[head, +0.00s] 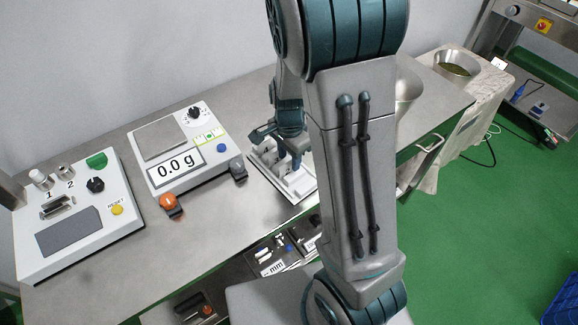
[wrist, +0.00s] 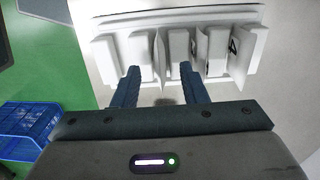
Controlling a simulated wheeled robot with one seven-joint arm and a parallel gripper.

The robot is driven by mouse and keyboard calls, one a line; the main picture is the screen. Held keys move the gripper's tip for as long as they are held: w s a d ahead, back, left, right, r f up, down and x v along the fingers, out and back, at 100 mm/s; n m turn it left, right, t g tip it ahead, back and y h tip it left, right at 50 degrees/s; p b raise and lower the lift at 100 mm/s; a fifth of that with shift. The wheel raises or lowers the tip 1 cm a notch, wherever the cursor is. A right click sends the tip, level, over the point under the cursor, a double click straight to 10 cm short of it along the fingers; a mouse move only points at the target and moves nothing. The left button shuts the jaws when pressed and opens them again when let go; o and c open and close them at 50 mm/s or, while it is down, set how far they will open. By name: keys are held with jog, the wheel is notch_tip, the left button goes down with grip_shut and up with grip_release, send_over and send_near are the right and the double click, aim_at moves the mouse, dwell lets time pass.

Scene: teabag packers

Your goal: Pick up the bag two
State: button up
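A white rack (head: 298,196) holding several pale bags sits on the steel table in the head view. The rack (wrist: 185,16) also fills the top of the wrist view, with white bags standing side by side in its slots. One bag at the right (wrist: 240,58) carries a printed 4. I cannot read a 2 on any bag, so I cannot tell which is bag two. My gripper (head: 283,154) is low over the rack. In the wrist view its blue fingers (wrist: 160,72) are apart, with tips at the near side of the bags. No bag is visibly held.
A scale (head: 178,145) reading 0.0 g stands left of the rack, with orange and grey knobs in front. A control box (head: 75,215) marked 1 and 2 is farther left. A metal bowl (head: 456,66) stands at the right. A blue crate (wrist: 28,128) is on the green floor.

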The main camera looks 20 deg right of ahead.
notch_tip(320, 180, down, 2)
jog(key=shift+f, duration=0.1)
grip_shut()
dwell(0.4)
